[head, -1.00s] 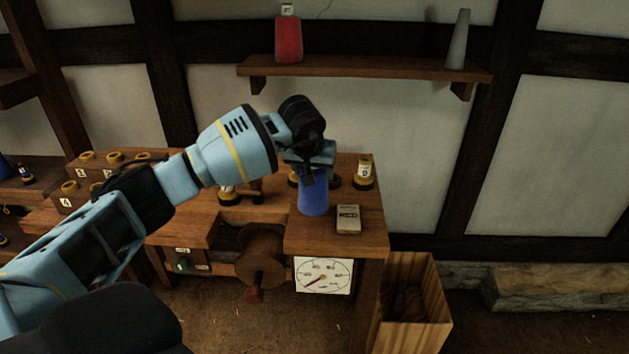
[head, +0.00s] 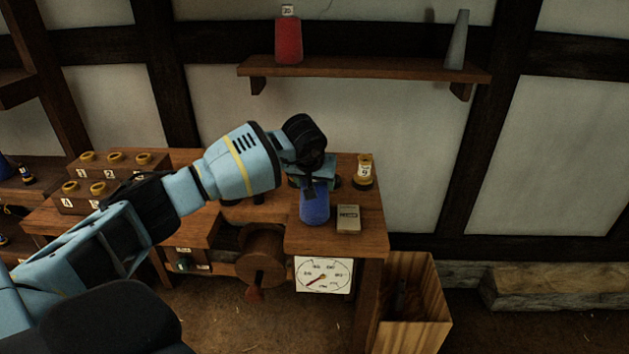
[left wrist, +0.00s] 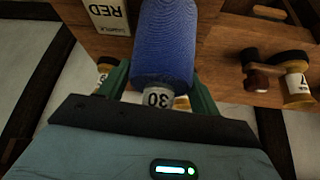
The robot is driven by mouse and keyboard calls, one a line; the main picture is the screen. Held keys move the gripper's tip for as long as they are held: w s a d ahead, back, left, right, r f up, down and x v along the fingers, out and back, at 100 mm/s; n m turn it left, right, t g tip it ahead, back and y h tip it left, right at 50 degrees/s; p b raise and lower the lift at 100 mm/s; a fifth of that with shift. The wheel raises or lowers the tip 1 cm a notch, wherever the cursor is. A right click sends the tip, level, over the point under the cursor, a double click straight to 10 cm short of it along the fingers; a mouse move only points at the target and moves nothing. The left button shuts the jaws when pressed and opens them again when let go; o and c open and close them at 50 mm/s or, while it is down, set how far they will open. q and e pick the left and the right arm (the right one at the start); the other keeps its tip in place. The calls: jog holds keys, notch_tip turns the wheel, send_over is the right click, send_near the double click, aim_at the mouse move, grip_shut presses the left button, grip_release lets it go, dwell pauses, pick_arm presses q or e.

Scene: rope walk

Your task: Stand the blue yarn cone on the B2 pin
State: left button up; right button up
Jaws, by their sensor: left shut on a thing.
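The blue yarn cone (head: 314,207) is held at its top by my left gripper (head: 316,184), over the right part of the wooden bench. Its wide end points down in the head view. I cannot tell whether its base touches the bench. The left wrist view shows the blue cone (left wrist: 166,45) between the green fingers of the left gripper (left wrist: 160,88), with a white "30" label on its narrow end. No pin marked B2 can be made out; the gripper and cone hide part of the bench top. My right gripper is not in view.
A small box (head: 348,218) stands close right of the cone; its label reads RED in the wrist view. A labelled yellow-and-black spool (head: 364,171) stands behind. A shelf (head: 370,68) above holds a red cone (head: 288,40) and a grey cone (head: 458,40). A wooden bin (head: 412,300) stands below right.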

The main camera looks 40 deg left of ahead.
pick_arm(q)
jog(key=o, duration=1.4)
jog(key=shift+f, duration=0.1)
jog(key=shift+r, duration=0.3)
jog(key=v, duration=1.1)
jog(key=shift+s+r+p, duration=0.2)
jog(key=shift+r+p, duration=0.15)
jog(key=shift+p, duration=0.05)
